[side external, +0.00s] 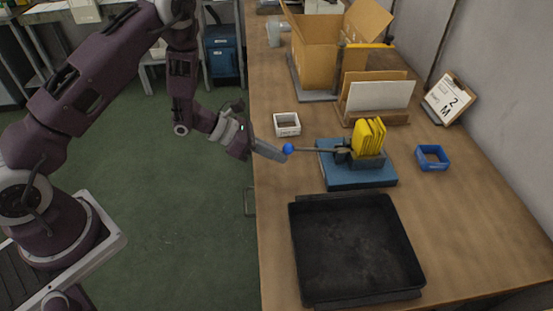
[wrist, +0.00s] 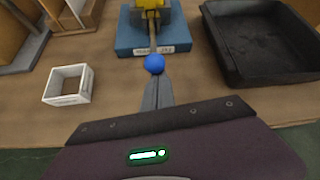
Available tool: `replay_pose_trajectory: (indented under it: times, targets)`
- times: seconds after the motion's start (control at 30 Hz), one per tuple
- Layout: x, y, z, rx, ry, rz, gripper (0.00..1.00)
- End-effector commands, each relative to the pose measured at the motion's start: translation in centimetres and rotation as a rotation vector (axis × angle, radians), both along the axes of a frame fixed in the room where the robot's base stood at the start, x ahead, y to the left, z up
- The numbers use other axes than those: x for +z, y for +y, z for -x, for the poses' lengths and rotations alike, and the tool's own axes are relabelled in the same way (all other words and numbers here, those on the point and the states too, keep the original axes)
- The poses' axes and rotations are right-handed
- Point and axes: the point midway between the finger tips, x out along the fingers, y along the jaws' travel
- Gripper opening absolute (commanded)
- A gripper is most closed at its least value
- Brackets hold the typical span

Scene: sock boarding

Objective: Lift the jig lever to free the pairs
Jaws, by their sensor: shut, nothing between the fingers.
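The jig is a blue base (side external: 345,180) on the table, with a grey holder gripping several yellow pieces (side external: 369,137) standing upright. Its lever (side external: 318,150) reaches left, roughly level, and ends in a blue ball knob (side external: 288,149). My gripper (side external: 281,156) is shut and empty, its tip right at the knob, slightly below it in the picture. In the wrist view the closed fingers (wrist: 156,82) point at the blue knob (wrist: 154,64), with the labelled blue base (wrist: 133,40) beyond. I cannot tell whether the fingertips touch the knob.
A black tray (side external: 298,250) lies in front of the jig. A white square box (side external: 287,124) and a blue box (side external: 433,157) stand to either side. Behind are a cardboard holder (side external: 400,119), an open carton (side external: 322,65) and a card stand (side external: 449,97).

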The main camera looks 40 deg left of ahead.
Motion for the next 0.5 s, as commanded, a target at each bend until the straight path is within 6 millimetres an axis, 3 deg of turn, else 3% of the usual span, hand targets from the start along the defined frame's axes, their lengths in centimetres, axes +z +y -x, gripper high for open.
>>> replay_pose_trajectory:
  times: [0.3, 0.5]
  targets:
    - [5.0, -0.7, -0.9, -0.002, 0.184, -0.199, 0.00]
    - [7.3, -1.4, -1.6, 0.000, 0.253, -0.260, 0.00]
